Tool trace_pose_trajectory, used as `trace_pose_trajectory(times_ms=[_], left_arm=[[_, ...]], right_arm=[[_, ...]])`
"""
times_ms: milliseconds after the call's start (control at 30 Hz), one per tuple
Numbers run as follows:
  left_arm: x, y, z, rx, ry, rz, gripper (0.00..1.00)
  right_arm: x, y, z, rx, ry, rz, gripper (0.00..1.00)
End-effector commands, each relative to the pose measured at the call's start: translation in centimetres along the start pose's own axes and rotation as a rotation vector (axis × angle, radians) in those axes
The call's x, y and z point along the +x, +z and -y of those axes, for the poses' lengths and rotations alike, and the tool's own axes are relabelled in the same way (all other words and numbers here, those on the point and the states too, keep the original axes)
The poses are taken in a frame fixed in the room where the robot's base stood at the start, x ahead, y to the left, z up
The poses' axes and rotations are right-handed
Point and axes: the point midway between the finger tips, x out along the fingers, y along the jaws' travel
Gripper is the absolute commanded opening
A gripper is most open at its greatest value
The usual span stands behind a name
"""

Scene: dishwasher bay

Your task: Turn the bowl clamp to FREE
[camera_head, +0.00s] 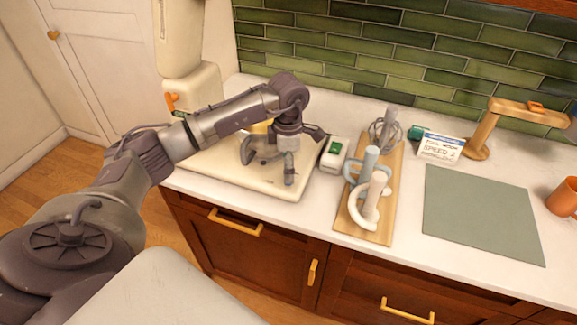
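A large cream stand mixer (190,85) stands at the back left of the counter, with an orange lever (172,102) on the side of its column. Its flat cream base plate (255,185) reaches forward to the right. My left gripper (270,172) is over this plate, pointing down, with its dark fingers spread apart. I see nothing held between them. A small yellow patch (261,127) shows just behind my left forearm; I cannot tell what it is. I cannot make out the bowl clamp or its markings; my gripper and arm cover part of the plate. My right gripper is not in view.
Right of the mixer are a white box with a green switch (334,153) and a wooden board (378,229) holding mixing tools. A card reading SPEED 2 (440,147), a wooden stand (484,130), a green mat (480,215) and an orange mug (564,197) stand farther right.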

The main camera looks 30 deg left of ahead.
Motion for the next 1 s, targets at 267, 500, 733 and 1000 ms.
trace_pose_trajectory(times_ms=[267, 500, 733, 1000], left_arm=[[2.5, 0.0, 0.0, 0.001, 0.000, 0.000, 0.85], [2.8, 0.0, 0.0, 0.001, 0.001, 0.001, 0.85], [2.7, 0.1, 0.0, 0.001, 0.000, 0.001, 0.55], [2.7, 0.1, 0.0, -0.001, 0.000, 0.001, 0.25]], right_arm=[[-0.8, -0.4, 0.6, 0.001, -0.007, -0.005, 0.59], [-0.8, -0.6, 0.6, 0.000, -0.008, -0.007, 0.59], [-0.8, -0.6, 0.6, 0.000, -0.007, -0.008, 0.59], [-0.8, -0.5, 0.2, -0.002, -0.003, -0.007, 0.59]])
